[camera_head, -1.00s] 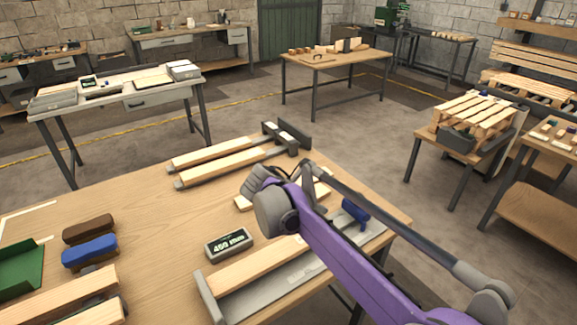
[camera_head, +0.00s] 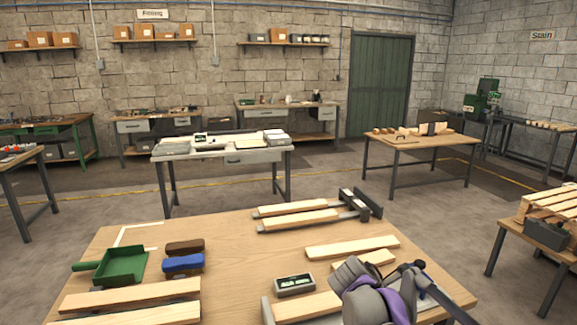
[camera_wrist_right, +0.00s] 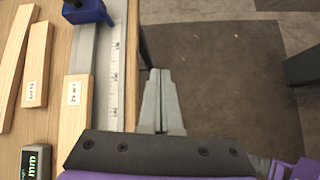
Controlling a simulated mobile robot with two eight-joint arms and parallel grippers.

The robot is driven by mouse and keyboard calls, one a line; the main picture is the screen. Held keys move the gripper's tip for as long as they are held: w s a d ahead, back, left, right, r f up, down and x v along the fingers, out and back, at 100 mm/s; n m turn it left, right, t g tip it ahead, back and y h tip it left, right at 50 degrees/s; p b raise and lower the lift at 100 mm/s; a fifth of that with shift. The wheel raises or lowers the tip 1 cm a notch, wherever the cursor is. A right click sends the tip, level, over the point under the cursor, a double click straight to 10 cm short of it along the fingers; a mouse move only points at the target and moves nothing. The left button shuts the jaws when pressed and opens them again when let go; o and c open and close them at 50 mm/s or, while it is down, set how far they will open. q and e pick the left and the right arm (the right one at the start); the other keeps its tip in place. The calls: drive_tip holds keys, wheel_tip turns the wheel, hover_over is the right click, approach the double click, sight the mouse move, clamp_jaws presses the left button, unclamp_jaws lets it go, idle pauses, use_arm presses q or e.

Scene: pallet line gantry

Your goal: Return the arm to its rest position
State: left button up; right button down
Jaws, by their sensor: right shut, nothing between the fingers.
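My right arm (camera_head: 375,297), purple and grey, is folded low at the bottom right of the head view, in front of the workbench's near right part. In the right wrist view my right gripper (camera_wrist_right: 161,75) is shut and empty. Its grey fingers lie together just off the table's edge, over the dark floor, apart from the boards. I cannot make out the fingertips in the head view. My left gripper is in neither view.
The workbench (camera_head: 222,236) holds wooden boards (camera_head: 352,247), a digital readout (camera_head: 294,284), a green dustpan (camera_head: 122,265) and a blue-topped brush (camera_head: 183,264). The wrist view shows a steel ruled fence (camera_wrist_right: 115,70) and a blue clamp (camera_wrist_right: 88,14).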

use_arm(q)
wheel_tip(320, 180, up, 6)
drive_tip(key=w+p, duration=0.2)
drive_tip(key=p, duration=0.2)
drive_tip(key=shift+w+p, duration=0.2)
drive_tip(key=shift+p, duration=0.2)
use_arm(e)
drive_tip(key=s+a+f+m+t+y, duration=0.1)
drive_tip(key=s+a+f+m+y, duration=0.1)
drive_tip(key=s+m, duration=0.4)
drive_tip(key=s+a+f+m+t+y, duration=0.1)
drive_tip(key=s+a+f+m+y, duration=0.2)
drive_tip(key=s+m, duration=0.4)
drive_tip(key=s+a+f+m+y, duration=0.2)
drive_tip(key=s+m, duration=0.4)
drive_tip(key=s, duration=0.4)
drive_tip(key=shift+s+a+f+t+y, duration=0.25)
drive_tip(key=shift+a+f+t+y, duration=0.15)
drive_tip(key=shift+a+y, duration=0.3)
